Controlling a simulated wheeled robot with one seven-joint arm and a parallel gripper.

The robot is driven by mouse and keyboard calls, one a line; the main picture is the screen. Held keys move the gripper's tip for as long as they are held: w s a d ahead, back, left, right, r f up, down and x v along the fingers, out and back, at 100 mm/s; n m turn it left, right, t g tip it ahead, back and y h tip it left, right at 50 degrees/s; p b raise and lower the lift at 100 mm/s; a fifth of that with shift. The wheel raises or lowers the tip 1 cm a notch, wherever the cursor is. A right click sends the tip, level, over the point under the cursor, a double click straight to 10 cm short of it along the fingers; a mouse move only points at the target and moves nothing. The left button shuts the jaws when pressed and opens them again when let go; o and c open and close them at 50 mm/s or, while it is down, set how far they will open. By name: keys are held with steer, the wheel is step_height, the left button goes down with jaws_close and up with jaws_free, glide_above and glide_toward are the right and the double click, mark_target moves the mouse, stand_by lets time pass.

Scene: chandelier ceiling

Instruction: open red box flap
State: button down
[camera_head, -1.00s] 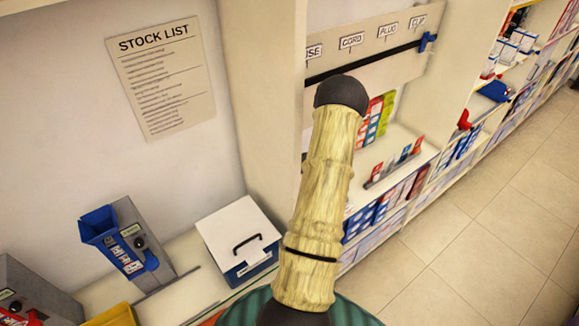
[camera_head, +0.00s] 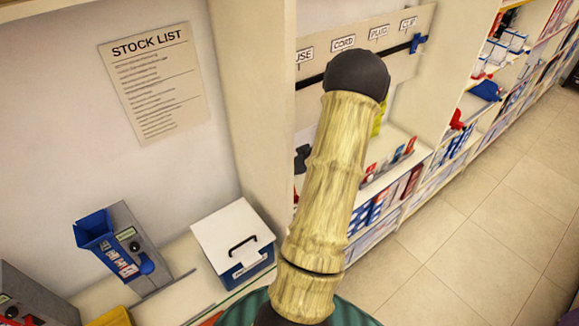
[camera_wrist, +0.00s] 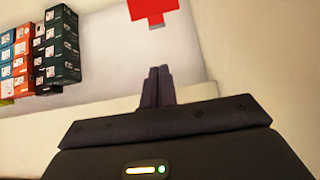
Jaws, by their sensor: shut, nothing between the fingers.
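My gripper (camera_wrist: 158,86) shows in the wrist view with its two dark fingers together and nothing between them. A red shape (camera_wrist: 153,10) with a small grey tip lies beyond the fingertips at the top edge, against a pale surface. It is apart from the fingers and partly cut off by the frame. I cannot tell whether it is the red box flap. In the head view my bamboo-patterned arm covers part of the shelf bay, and no red box flap can be made out there.
Stacked dark, orange and white boxes (camera_wrist: 62,45) stand at the wrist view's upper left. In the head view, a white-lidded blue box (camera_head: 229,224) and a grey-blue dispenser (camera_head: 117,245) stand on the counter. Shelves (camera_head: 478,130) line the right; the tiled floor (camera_head: 450,235) is clear.

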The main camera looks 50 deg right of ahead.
steer(key=v, duration=0.2)
steer(key=shift+s+r, duration=0.2)
steer(key=shift+r, duration=0.15)
steer(key=shift+w+a, duration=0.15)
